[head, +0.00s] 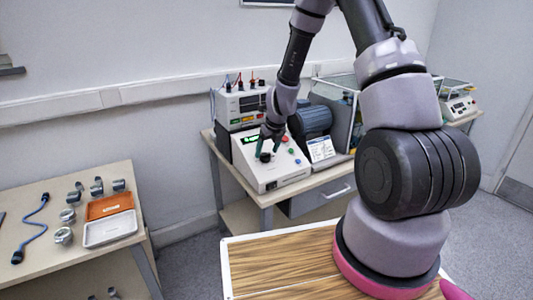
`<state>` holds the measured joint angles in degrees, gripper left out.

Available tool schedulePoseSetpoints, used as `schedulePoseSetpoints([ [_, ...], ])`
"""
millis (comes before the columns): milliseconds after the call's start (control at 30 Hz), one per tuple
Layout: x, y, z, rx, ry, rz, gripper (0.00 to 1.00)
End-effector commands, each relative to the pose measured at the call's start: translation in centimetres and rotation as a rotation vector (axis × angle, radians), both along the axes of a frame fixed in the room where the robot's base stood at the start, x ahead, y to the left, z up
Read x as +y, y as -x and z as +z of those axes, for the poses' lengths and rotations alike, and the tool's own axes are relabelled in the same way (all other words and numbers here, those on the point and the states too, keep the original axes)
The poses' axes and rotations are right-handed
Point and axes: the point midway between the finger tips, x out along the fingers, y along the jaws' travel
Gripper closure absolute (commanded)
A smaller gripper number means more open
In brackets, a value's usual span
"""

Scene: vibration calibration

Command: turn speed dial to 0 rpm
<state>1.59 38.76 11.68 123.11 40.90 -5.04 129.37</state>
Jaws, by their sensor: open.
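The white control box (279,176) stands on the bench against the back wall, with a sloped panel. A small lit green display (250,139) shows at its upper left, and red, green and blue buttons lie on its right side. My gripper (265,155) points down at the panel's left part, with its fingers open. A dark round shape, likely the speed dial, sits at the fingertips and is mostly hidden by them. I cannot read the dial's setting or tell whether the fingers touch it.
A meter unit (240,104) with cables stands behind the box. A dark motor (311,119) and a printed card (321,149) are to its right. A left table holds an orange case (109,206), sensors and a blue cable (32,226). A wooden top (280,262) lies in front.

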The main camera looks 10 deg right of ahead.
Motion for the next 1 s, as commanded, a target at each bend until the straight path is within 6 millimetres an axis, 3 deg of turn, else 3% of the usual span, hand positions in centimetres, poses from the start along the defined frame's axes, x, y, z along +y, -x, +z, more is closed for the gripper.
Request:
schedulePoseSetpoints([
  [200, 0.20, -0.55, -1.40, -0.001, -0.001, 0.001, 0.20],
  [467, 0.22, -0.60, -1.46, -0.001, 0.000, 0.001, 0.20],
  [667, 0.21, -0.59, -1.45, -0.001, 0.000, 0.001, 0.97],
  [1000, 0.23, -0.59, -1.43, -0.007, 0.017, 0.039, 1.00],
])
